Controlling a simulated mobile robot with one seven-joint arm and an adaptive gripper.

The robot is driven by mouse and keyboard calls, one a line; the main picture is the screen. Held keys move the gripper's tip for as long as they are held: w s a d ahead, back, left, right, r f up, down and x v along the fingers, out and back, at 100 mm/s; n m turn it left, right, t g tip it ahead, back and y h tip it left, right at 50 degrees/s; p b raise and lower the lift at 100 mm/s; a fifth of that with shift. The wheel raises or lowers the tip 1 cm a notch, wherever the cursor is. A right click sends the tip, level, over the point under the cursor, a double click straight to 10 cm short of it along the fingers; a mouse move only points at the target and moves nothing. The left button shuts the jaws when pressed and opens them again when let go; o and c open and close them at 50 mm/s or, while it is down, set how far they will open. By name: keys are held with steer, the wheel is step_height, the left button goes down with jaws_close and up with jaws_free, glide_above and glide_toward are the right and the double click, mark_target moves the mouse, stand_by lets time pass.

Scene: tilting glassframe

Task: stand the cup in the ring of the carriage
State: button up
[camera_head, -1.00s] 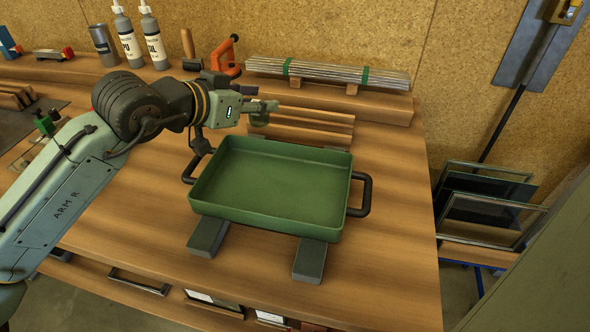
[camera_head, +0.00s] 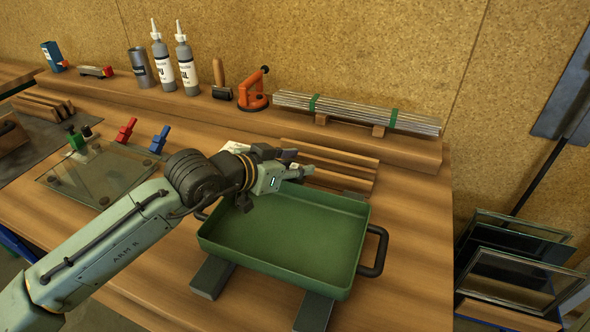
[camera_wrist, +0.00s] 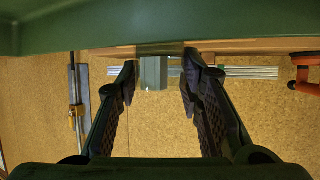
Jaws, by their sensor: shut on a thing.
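My gripper (camera_head: 298,165) is over the far edge of a green tray (camera_head: 272,267) in the head view. In the wrist view its two dark fingers (camera_wrist: 161,66) stand a little apart, with a small grey squarish object (camera_wrist: 152,72) between their tips. My gripper is shut on this object, but I cannot tell from its shape whether it is the cup. My arm and fingers hide it in the head view. A dark grey tumbler (camera_head: 142,68) stands on the back shelf. I cannot make out the carriage or its ring.
The tray has a black handle (camera_head: 375,252) at its right and rests on dark blocks (camera_head: 313,312). Wooden strips (camera_head: 335,160) lie behind it. Two bottles (camera_head: 187,66), an orange-handled tool (camera_head: 253,90) and bundled strips (camera_head: 360,112) line the shelf. Glass (camera_head: 97,172) lies at left.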

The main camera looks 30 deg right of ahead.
steer(key=shift+f, duration=0.95)
